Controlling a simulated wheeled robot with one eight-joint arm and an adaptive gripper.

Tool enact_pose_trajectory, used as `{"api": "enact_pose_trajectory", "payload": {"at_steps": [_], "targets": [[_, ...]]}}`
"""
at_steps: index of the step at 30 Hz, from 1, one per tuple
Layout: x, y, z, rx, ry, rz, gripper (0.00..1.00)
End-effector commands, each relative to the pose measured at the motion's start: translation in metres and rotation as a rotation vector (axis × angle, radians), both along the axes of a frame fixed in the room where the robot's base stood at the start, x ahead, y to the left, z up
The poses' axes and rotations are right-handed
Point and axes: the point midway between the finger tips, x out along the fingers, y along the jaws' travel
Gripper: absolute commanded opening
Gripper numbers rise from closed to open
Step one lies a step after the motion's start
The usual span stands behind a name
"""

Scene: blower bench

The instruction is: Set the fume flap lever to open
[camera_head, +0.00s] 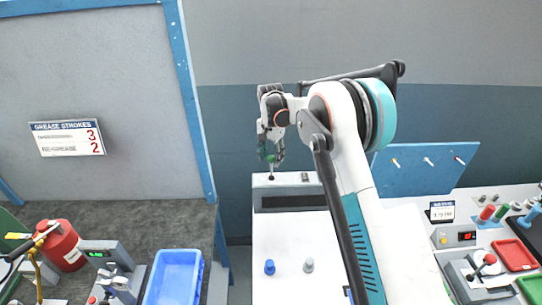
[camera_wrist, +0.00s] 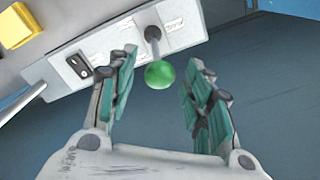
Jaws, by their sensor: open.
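A black rocker switch (camera_wrist: 78,66) sits on the same panel, left of the lever. A yellow block (camera_wrist: 15,27) is at the upper left. In the head view, a blue knob (camera_head: 269,267) and a grey knob (camera_head: 308,265) are on the cabinet front. A blue bin (camera_head: 173,278) stands left.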

Motion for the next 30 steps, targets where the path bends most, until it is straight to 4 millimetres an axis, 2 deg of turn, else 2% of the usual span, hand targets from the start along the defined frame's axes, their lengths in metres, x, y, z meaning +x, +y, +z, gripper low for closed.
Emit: {"api": "enact_pose_trajectory", "payload": {"at_steps": [2,8,20,30], "targets": [[0.0,0.0,0.0,0.0,0.0,0.0,0.46],[0.0,0.0,0.0,0.0,0.0,0.0,0.01],[-0.004,0.0,0.001,0.001,-0.037,0.0,0.0],[-0.024,0.001,0.002,0.001,-0.221,0.002,0.0]]}}
